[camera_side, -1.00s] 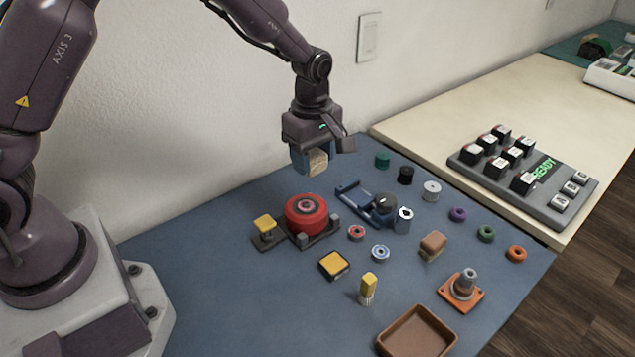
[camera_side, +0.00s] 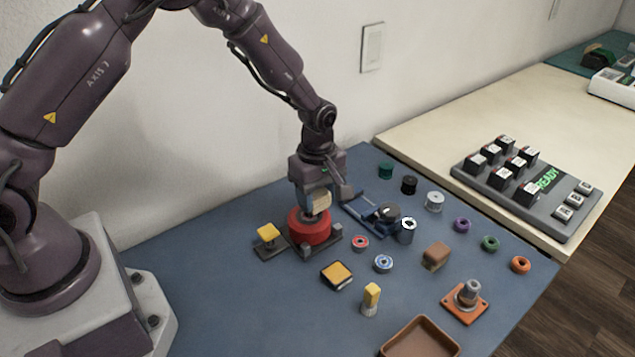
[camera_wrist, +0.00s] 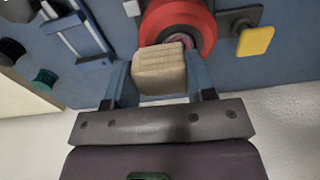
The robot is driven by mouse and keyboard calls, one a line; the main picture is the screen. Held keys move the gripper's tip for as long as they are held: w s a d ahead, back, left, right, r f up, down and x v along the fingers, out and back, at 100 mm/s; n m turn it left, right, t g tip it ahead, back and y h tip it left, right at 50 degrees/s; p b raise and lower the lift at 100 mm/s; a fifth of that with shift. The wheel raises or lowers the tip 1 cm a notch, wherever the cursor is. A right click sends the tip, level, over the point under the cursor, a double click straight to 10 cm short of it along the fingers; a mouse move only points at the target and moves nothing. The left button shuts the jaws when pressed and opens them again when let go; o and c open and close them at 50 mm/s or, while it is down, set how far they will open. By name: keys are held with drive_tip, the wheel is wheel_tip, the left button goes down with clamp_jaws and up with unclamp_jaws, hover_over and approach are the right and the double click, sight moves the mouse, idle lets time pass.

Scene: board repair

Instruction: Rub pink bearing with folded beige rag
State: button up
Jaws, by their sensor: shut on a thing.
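My gripper (camera_side: 318,200) is shut on the folded beige rag (camera_side: 321,203), a small block-shaped pad. In the wrist view the beige rag (camera_wrist: 159,70) sits between the two blue fingers. It is just above the red round holder (camera_side: 309,228), over its centre. The pink bearing (camera_wrist: 180,36) shows partly in the wrist view, in the middle of the red holder, with the rag covering its near side. In the side view the bearing is hidden behind the rag and gripper. I cannot tell whether the rag touches it.
A yellow-topped pad (camera_side: 267,233) is beside the red holder. A blue clamp-like fixture (camera_side: 373,213) is close on the right. Several small rings and spools, a brown block (camera_side: 436,256), an orange-based post (camera_side: 467,297) and a brown tray (camera_side: 420,340) lie further right and front.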

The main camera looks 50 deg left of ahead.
sight(304, 218)
drive_tip(key=shift+s+f, duration=0.65)
drive_tip(key=shift+s, duration=1)
drive_tip(key=shift+w, duration=1.5)
drive_tip(key=shift+w+r, duration=0.15)
drive_tip(key=shift+w, duration=0.05)
drive_tip(key=shift+r, duration=3.95)
